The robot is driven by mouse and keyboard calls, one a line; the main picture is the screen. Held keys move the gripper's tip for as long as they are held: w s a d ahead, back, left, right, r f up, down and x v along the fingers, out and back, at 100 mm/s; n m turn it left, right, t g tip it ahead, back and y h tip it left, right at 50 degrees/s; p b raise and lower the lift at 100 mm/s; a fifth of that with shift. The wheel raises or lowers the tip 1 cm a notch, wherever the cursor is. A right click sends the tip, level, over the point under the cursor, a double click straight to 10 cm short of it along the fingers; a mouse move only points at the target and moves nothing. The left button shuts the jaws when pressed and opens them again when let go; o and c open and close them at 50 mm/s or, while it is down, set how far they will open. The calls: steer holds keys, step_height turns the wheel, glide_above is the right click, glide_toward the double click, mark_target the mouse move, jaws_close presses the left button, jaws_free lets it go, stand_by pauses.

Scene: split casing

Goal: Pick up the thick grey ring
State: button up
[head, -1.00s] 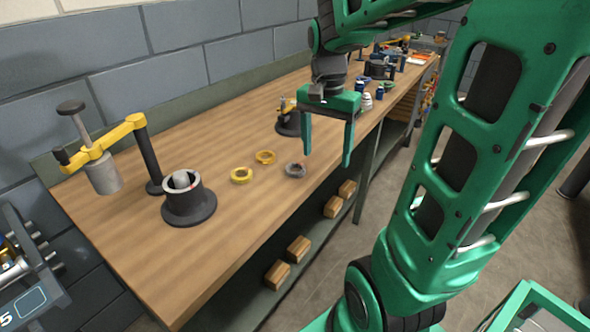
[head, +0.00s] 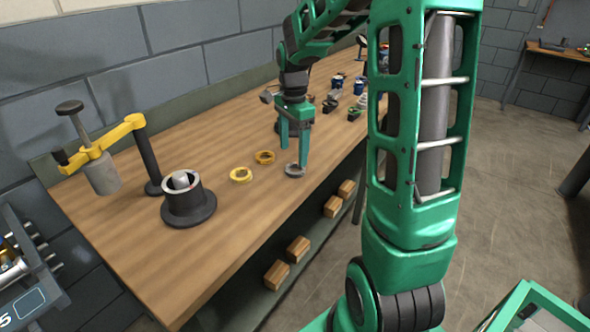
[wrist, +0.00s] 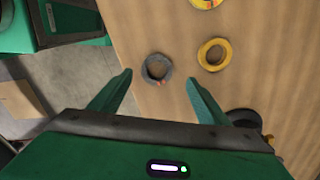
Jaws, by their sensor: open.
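The thick grey ring (head: 291,174) lies flat on the wooden bench near its front edge. My gripper (head: 294,157) is open and empty, pointing down just above the ring. In the wrist view the ring (wrist: 146,70) shows between the lines of my two fingertips (wrist: 159,76), slightly nearer the left finger. A small reddish spot shows on its rim. The gripper does not appear to touch the ring, though the exact height is hard to tell.
Two yellow rings, a brighter one (head: 241,175) and a darker one (head: 264,157), lie left of the grey ring. A dark flanged casing (head: 188,212) and a yellow-armed press (head: 107,144) stand farther left. Several small items stand behind my gripper. The bench's front edge (head: 262,249) is close.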

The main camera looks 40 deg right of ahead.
mark_target(294, 171)
step_height(294, 171, down, 5)
steer(key=shift+s+f, duration=0.1)
stand_by(0.3)
steer(key=c, duration=1.1)
